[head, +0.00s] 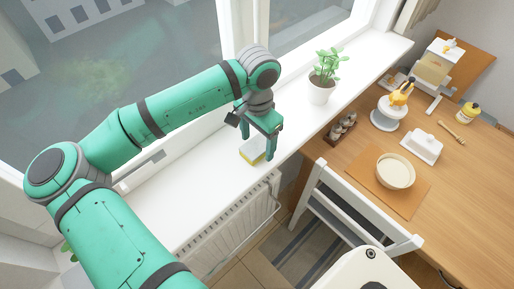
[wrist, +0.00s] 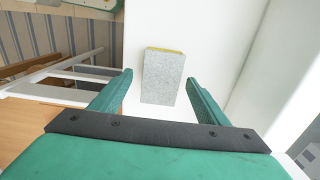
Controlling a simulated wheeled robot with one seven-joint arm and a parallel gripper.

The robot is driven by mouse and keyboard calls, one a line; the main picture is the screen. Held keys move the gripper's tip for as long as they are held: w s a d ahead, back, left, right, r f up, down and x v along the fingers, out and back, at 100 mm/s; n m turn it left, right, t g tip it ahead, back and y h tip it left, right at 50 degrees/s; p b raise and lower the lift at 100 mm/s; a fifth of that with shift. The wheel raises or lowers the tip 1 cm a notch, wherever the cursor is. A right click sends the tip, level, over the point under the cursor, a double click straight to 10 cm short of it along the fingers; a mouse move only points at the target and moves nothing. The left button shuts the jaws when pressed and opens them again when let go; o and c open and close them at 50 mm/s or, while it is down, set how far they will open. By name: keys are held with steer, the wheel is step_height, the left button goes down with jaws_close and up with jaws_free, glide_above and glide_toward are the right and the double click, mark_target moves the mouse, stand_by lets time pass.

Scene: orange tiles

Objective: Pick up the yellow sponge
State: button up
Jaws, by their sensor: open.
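The yellow sponge (head: 252,151) lies on the white windowsill below my gripper in the head view. It has a pale grey face and a yellow layer. In the wrist view the sponge (wrist: 163,77) shows mostly its grey speckled side, with a thin yellow strip at its far edge. My gripper (head: 259,147) is green and points down over the sill. In the wrist view its two fingers (wrist: 160,90) are apart, with the sponge seen between and beyond them. The gripper is open and empty. I cannot tell the exact height of the fingertips above the sponge.
The windowsill (head: 205,190) runs along the window, with a potted plant (head: 322,80) farther along it. A radiator (head: 232,232) is below. A white chair (head: 350,205) stands beside a wooden table (head: 470,185) holding a bowl (head: 396,171) and a butter dish (head: 422,147).

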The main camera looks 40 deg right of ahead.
mark_target(258, 146)
steer(key=shift+w, duration=0.1)
steer(key=c, duration=1.1)
steer(key=shift+r, duration=0.1)
steer(key=shift+r, duration=0.45)
steer(key=r, duration=0.2)
steer(key=shift+s+r, duration=0.2)
steer(key=shift+r, duration=0.15)
steer(key=s+r, duration=0.3)
steer(key=s, duration=0.1)
steer(key=s+a+r, duration=0.1)
steer(key=s+r, duration=0.2)
steer(key=s, duration=0.2)
steer(key=s+r, duration=0.3)
steer(key=s, duration=0.1)
steer(key=shift+s+a+r, duration=0.15)
steer(key=shift+s+a, duration=0.1)
steer(key=shift+s, duration=0.1)
steer(key=shift+o, duration=0.3)
steer(key=shift+w, duration=0.1)
